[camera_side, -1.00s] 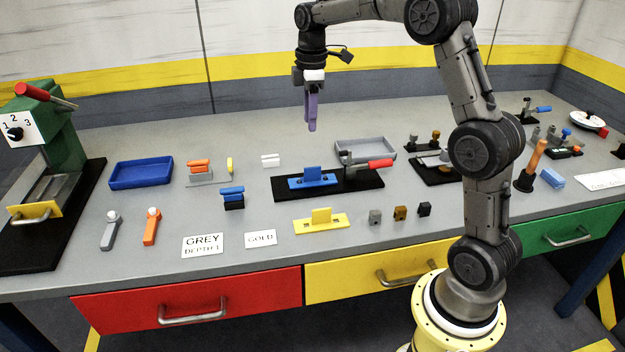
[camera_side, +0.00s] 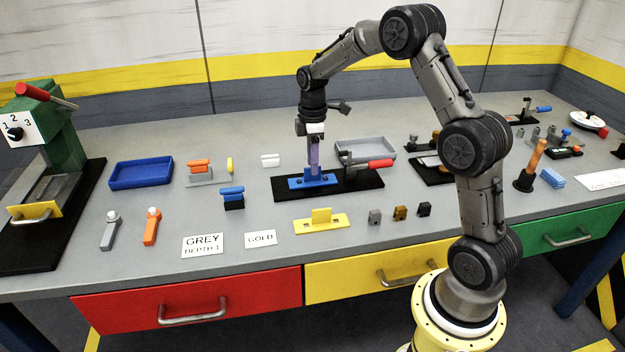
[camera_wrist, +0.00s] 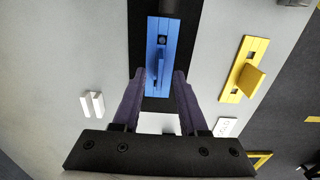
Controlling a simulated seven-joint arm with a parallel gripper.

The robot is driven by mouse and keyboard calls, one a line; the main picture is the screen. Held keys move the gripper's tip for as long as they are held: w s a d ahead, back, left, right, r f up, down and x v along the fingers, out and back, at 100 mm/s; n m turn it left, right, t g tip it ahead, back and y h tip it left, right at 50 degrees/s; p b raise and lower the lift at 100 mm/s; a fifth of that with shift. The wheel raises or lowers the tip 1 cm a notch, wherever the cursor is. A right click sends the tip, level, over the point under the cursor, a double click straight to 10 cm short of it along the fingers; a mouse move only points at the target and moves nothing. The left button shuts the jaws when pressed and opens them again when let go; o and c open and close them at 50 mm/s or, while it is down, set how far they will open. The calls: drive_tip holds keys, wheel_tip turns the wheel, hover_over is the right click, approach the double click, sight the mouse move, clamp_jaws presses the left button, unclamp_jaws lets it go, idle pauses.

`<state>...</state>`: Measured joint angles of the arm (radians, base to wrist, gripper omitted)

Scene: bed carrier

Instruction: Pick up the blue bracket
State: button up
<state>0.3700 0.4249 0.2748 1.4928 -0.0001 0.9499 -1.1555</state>
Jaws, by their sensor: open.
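The blue bracket (camera_side: 297,183) lies on a black base plate in the middle of the bench, its upright tab mostly hidden behind my gripper in the side view. My gripper (camera_side: 314,168) points straight down with its purple fingers at the bracket's tab. In the wrist view the blue bracket (camera_wrist: 162,28) runs up the picture, with its upright tab between the two open fingers of my gripper (camera_wrist: 159,76). A gap shows on each side of the tab there.
A clamp with a red handle (camera_side: 380,163) stands on the same black plate (camera_side: 345,187), just right of the bracket. A grey tray (camera_side: 365,148) is behind it. A yellow bracket (camera_side: 320,220) lies in front. A blue tray (camera_side: 141,174) is to the left.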

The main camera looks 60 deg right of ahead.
drive_tip(key=shift+f, duration=1.25)
clamp_jaws()
drive_tip(key=shift+r, duration=0.1)
idle(0.3)
